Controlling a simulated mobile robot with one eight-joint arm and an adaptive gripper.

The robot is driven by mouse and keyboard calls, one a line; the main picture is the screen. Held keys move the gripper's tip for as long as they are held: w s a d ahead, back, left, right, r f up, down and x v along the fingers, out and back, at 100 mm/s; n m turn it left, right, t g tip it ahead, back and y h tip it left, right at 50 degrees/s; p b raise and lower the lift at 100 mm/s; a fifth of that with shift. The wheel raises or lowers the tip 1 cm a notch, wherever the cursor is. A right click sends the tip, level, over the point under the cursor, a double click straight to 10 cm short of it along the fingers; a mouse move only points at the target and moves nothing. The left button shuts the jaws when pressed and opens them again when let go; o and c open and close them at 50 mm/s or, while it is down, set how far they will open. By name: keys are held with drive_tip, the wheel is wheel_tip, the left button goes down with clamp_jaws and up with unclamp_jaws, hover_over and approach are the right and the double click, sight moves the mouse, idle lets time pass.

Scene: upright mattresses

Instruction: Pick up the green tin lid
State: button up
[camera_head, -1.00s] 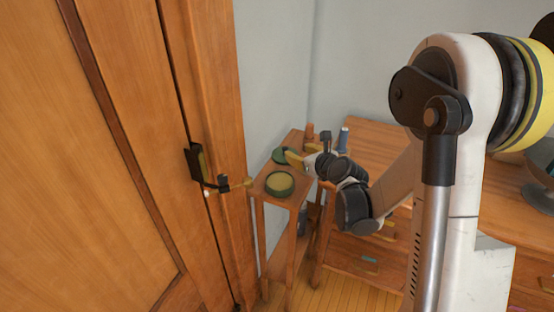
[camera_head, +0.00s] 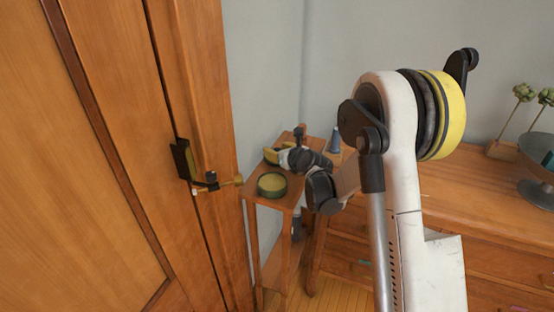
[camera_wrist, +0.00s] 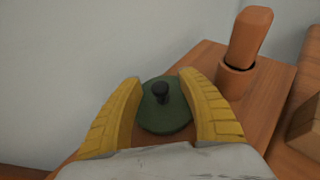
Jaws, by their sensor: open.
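The green tin lid (camera_wrist: 165,108) is a round dark green disc with a black knob. In the wrist view it lies on the narrow wooden stand (camera_wrist: 262,125), between the yellow fingers of my gripper (camera_wrist: 165,100). The fingers are spread, one on each side of it, and the grip is empty. Whether they touch its rim I cannot tell. In the head view my gripper (camera_head: 272,155) is low over the far part of the stand and hides the lid. A round green tin (camera_head: 272,184) with a yellowish inside sits on the near end of the stand.
An orange-brown cylindrical object (camera_wrist: 248,45) stands behind and right of the lid. A blue-grey bottle (camera_head: 335,140) is beyond my wrist. A wooden door with a handle (camera_head: 210,182) is left of the stand, a wooden dresser (camera_head: 455,190) to the right.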

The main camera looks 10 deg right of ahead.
drive_tip(key=shift+r, duration=0.15)
drive_tip(key=shift+c, duration=0.4)
clamp_jaws()
